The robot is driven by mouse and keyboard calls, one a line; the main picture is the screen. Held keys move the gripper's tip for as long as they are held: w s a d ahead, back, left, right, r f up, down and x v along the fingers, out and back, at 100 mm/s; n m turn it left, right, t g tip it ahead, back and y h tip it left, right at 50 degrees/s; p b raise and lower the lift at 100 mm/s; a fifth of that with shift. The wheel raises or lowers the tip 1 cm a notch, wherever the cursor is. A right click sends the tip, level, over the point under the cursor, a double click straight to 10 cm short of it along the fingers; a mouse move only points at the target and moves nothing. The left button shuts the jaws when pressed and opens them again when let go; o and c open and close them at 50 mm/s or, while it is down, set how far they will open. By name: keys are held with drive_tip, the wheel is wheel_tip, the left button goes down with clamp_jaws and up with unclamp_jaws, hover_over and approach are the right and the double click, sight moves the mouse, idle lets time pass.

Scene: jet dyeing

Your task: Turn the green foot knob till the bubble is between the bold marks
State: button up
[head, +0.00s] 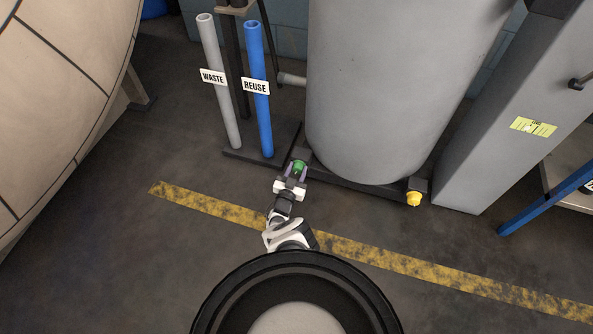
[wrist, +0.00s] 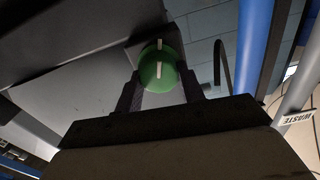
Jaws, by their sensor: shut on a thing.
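The green foot knob (head: 299,167) is at the front left corner of the grey tank's base frame in the head view. It also shows in the wrist view (wrist: 158,70) as a round green knob with a pale pointer line, which looks close to upright in that picture. My gripper (head: 292,174) is shut on the green knob, with a finger on each side of it. In the wrist view the two dark fingers (wrist: 160,93) flank the knob's lower part. The bubble and the bold marks do not show in either view.
The grey tank (head: 390,90) stands above the knob. A yellow knob (head: 413,199) is at the base's front right. A grey WASTE pipe (head: 219,90) and a blue REUSE pipe (head: 260,100) rise to the left. A yellow floor line (head: 400,262) crosses clear floor.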

drive_tip(key=shift+w+m, duration=0.1)
drive_tip(key=shift+m, duration=0.4)
drive_tip(key=o, duration=1)
drive_tip(key=shift+c, duration=0.2)
